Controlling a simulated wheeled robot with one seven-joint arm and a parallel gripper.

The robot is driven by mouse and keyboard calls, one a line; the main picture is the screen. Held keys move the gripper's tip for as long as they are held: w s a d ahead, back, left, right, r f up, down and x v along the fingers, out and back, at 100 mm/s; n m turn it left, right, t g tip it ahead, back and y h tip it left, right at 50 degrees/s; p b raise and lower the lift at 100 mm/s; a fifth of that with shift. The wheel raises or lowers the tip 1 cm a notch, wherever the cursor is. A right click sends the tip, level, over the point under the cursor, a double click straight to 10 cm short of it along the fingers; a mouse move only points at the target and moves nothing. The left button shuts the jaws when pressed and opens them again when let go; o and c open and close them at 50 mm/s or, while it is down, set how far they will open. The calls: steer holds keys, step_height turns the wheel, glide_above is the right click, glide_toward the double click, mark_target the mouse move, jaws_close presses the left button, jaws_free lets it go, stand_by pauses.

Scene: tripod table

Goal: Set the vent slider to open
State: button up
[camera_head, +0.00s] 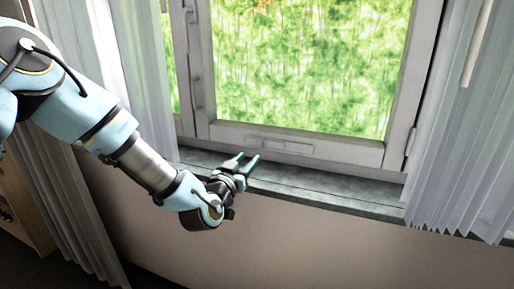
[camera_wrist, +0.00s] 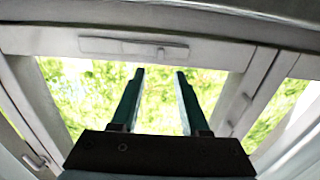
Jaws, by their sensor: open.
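The vent slider is a long pale grey plate (camera_head: 280,145) on the bottom rail of the window frame. In the wrist view the plate (camera_wrist: 120,46) lies across the rail near the top of the picture. A small knob (camera_wrist: 160,52) shows on it, right of the plate's middle in that view. I cannot read any mark for open or closed. My gripper (camera_head: 243,161) is open and empty, just left of and below the plate in the head view. In the wrist view its two green fingers (camera_wrist: 160,72) are spread, with tips apart from the knob and nothing between them.
The dark stone sill (camera_head: 320,186) runs below the window. Grey curtains hang at the left (camera_head: 140,75) and right (camera_head: 465,140). The glass (camera_head: 310,65) shows green plants outside. The sill's visible top is clear, and the wall below is bare.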

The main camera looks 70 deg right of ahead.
mark_target(259, 145)
steer(key=d+p, duration=0.2)
steer(key=d, duration=0.6)
steer(key=shift+w+d, duration=0.1)
steer(key=shift+d, duration=0.3)
jaws_close()
stand_by(1.0)
